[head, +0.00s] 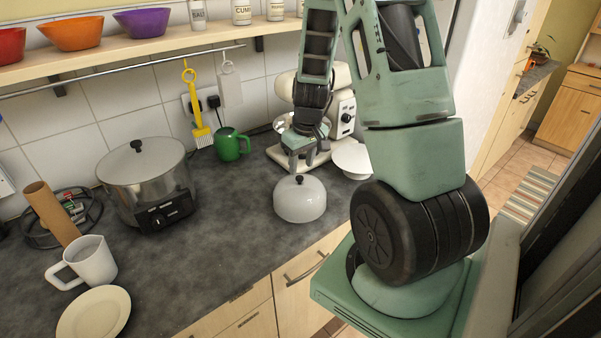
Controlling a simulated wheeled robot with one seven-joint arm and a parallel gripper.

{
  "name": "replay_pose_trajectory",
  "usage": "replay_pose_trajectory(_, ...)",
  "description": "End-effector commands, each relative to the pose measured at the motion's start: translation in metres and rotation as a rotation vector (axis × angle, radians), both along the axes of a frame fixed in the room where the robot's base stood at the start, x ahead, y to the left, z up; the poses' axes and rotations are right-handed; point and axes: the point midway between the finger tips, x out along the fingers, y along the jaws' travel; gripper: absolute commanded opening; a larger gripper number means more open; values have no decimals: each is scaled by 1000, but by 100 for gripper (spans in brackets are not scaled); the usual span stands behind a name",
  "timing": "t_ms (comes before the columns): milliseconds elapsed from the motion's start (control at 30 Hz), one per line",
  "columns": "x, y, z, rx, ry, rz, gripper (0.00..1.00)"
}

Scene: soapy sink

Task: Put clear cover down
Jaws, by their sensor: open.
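The clear cover (300,203) is a pale, see-through dome with a small dark knob on top. It appears upright on the dark grey counter, near its front edge, in the middle of the head view. My gripper (302,168) points down just above the knob, with its two fingers apart. Nothing shows between the fingers. From this angle I cannot tell whether a fingertip touches the knob.
A white stand mixer (342,108) stands behind my gripper, with a white bowl (352,157) beside it. A green mug (231,145) and a steel slow cooker (145,182) stand to the left. A white mug (92,262) and plate (94,313) are nearer. Counter (215,225) left of the cover is clear.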

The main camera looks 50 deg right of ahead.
Motion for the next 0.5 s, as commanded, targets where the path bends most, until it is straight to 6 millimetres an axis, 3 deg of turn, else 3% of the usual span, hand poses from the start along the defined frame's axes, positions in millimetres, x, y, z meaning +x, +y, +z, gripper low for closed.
replay_pose_trajectory(200,-5,1,43,-3,-4,1,42)
replay_pose_trajectory(500,-11,3,73,0,-1,0,42)
